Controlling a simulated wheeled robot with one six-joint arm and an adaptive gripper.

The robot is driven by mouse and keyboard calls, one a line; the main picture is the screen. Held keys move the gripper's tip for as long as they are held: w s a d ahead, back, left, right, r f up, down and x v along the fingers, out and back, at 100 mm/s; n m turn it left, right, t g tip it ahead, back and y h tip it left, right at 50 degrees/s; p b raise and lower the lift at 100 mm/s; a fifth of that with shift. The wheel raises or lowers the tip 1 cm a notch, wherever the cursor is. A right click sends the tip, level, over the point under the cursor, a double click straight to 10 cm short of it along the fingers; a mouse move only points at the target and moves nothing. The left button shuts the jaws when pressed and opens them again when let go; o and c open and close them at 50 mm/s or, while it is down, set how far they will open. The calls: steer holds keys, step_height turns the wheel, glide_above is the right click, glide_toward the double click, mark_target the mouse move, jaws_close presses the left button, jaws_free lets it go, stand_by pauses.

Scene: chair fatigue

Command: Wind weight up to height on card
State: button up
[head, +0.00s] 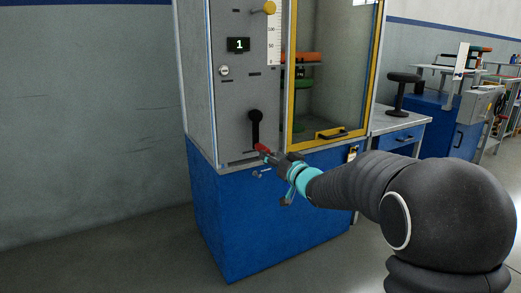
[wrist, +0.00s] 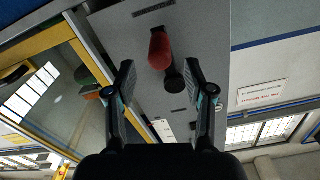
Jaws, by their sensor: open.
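The test machine has a black crank (head: 255,128) with a red handle (head: 262,148) on its grey front panel. The crank arm hangs down. My gripper (head: 266,158) is at the red handle; in the wrist view the open fingers (wrist: 160,78) are spread to either side of the crank, with the red handle (wrist: 158,48) toward the gap between the tips. I cannot tell whether they touch it. A white height scale (head: 273,42) is on the panel. Inside the cabinet are an orange part (head: 303,57) and green parts (head: 302,85); which is the weight is unclear. No card is readable.
The panel has a display (head: 238,45) reading 1, a keyhole (head: 224,71) and a yellow knob (head: 263,9). A yellow-framed glass door (head: 335,70) is beside the panel. A bench with a black stool-like item (head: 402,95) stands at right. Floor at left is clear.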

mark_target(260, 147)
steer(key=x, duration=0.8)
steer(key=shift+a, duration=0.1)
jaws_close()
